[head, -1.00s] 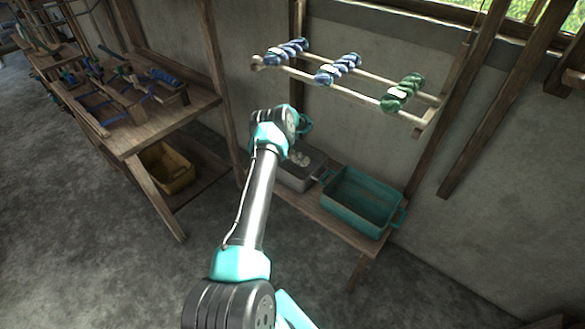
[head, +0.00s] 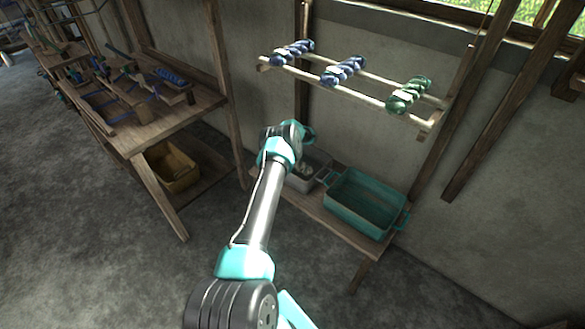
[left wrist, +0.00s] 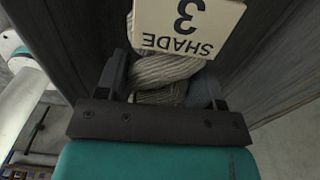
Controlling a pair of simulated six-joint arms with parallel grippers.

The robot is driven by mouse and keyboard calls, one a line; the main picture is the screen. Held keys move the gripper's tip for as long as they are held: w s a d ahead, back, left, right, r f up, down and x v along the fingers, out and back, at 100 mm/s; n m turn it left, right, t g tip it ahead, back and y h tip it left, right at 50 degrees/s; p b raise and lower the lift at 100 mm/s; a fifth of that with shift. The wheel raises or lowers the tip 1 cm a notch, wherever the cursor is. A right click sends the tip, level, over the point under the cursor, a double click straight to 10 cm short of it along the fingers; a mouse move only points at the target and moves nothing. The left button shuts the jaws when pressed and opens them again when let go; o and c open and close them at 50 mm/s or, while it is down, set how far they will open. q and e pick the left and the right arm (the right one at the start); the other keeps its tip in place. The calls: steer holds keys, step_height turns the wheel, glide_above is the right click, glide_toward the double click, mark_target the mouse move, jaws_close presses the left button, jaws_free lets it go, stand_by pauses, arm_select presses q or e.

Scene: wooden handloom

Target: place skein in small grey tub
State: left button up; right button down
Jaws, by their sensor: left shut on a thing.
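My left gripper (left wrist: 160,90) is shut on a pale grey-beige twisted skein (left wrist: 165,70). A white label on it reads "SHADE 3", upside down in the left wrist view. Dark grey surfaces lie on both sides of the skein there; I cannot tell whether it touches them. In the head view my left arm reaches over the small grey tub (head: 318,168), which stands on a low wooden bench. Its wrist hides the gripper and part of the tub. Pale material (head: 303,170) shows inside the tub. My right gripper is not in view.
A larger teal tub (head: 345,214) stands empty to the right on the bench (head: 320,217). Above, a wall rack (head: 370,98) holds two blue skeins (head: 343,70) and a green one (head: 408,95). At left is a wooden workbench (head: 150,135) with a yellow tub (head: 178,178) below.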

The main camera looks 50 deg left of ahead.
arm_select(q)
steer(key=shift+f, duration=2.1)
steer(key=o, duration=1)
steer(key=shift+f, duration=0.15)
step_height(320, 180, up, 12)
steer(key=shift+r, duration=0.15)
